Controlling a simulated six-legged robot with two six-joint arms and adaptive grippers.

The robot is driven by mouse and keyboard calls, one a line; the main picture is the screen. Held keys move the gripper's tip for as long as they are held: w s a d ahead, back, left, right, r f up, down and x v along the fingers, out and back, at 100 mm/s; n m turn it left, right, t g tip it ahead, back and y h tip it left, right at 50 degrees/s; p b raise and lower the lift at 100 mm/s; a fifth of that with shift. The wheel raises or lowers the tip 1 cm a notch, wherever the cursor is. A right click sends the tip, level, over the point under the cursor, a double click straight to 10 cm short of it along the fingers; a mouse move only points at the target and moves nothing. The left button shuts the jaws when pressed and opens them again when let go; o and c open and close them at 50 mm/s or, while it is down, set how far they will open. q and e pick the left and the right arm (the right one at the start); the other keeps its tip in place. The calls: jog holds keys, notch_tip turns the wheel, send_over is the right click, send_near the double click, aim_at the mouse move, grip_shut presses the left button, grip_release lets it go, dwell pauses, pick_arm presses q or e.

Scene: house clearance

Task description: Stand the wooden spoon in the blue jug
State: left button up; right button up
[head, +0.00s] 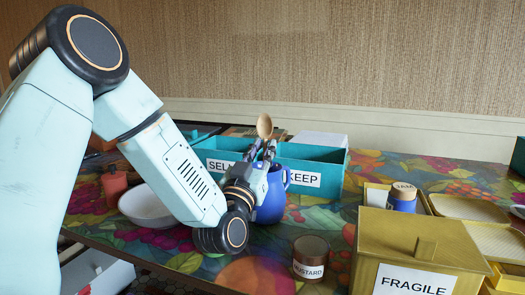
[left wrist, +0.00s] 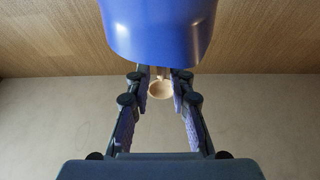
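The blue jug (head: 275,195) stands upright on the patterned table in the head view, partly covered by my left wrist. It fills the top of the left wrist view (left wrist: 157,35). The wooden spoon (head: 264,126) rises above the jug with its bowl up; its lower handle is hidden, apparently inside the jug. Its bowl also shows in the left wrist view (left wrist: 160,90). My left gripper (head: 261,147) points upward beside the jug. Its fingers are parted on either side of the spoon, with a gap around it. My right gripper is out of view.
A teal divided box (head: 324,160) with SELL and KEEP labels stands behind the jug. A white bowl (head: 142,207) is at the left, a MUSTARD jar (head: 309,253) in front. A yellow FRAGILE box (head: 400,243) and trays (head: 466,208) take up the right.

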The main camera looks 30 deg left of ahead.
pick_arm(q)
jog(key=shift+o, duration=1)
jog(key=v, duration=0.7)
jog(key=shift+s, duration=0.25)
jog(key=shift+f, duration=0.1)
